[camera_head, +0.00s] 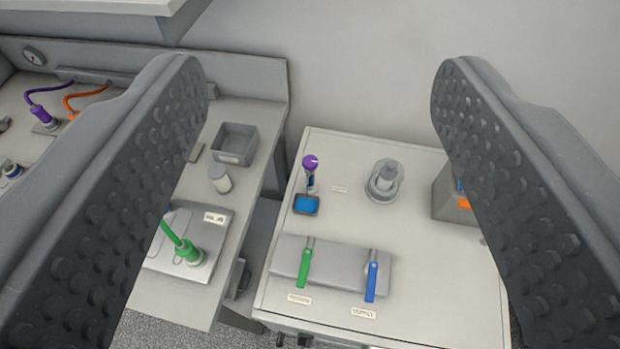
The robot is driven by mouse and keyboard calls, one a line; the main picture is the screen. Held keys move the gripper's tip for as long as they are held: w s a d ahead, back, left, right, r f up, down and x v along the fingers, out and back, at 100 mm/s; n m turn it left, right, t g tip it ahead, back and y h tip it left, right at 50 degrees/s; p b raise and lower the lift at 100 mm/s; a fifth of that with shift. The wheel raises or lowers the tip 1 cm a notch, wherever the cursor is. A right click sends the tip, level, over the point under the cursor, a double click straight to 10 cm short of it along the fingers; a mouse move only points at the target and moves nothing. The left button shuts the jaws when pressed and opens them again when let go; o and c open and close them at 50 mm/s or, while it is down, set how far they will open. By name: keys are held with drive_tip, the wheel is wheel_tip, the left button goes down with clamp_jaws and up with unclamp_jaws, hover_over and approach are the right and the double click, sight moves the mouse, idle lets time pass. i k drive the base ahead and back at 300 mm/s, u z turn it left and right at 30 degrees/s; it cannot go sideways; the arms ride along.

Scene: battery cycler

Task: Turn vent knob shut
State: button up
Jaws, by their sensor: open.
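My gripper (322,85) is open and empty, its two dark studded fingers spread wide at the left and right of the view. Between them, lower down and farther off, a small purple knob (310,162) stands on a short stem at the back left of the pale cabinet top (420,290). It looks like the vent knob; a small label (339,189) beside it is too small to read. A light mark shows on its top. A blue square part (306,205) sits just in front of its stem. Neither finger touches the knob.
A green lever (305,265) and a blue lever (371,278) stand on a grey block. A grey box (455,200) is partly behind the right finger. The left bench holds a bin (235,143), white jar (220,179) and green cable (178,240).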

sight(310, 161)
drive_tip(key=k, duration=1.2)
drive_tip(key=u, duration=0.6)
drive_tip(key=i, duration=1.85)
drive_tip(key=z, duration=0.45)
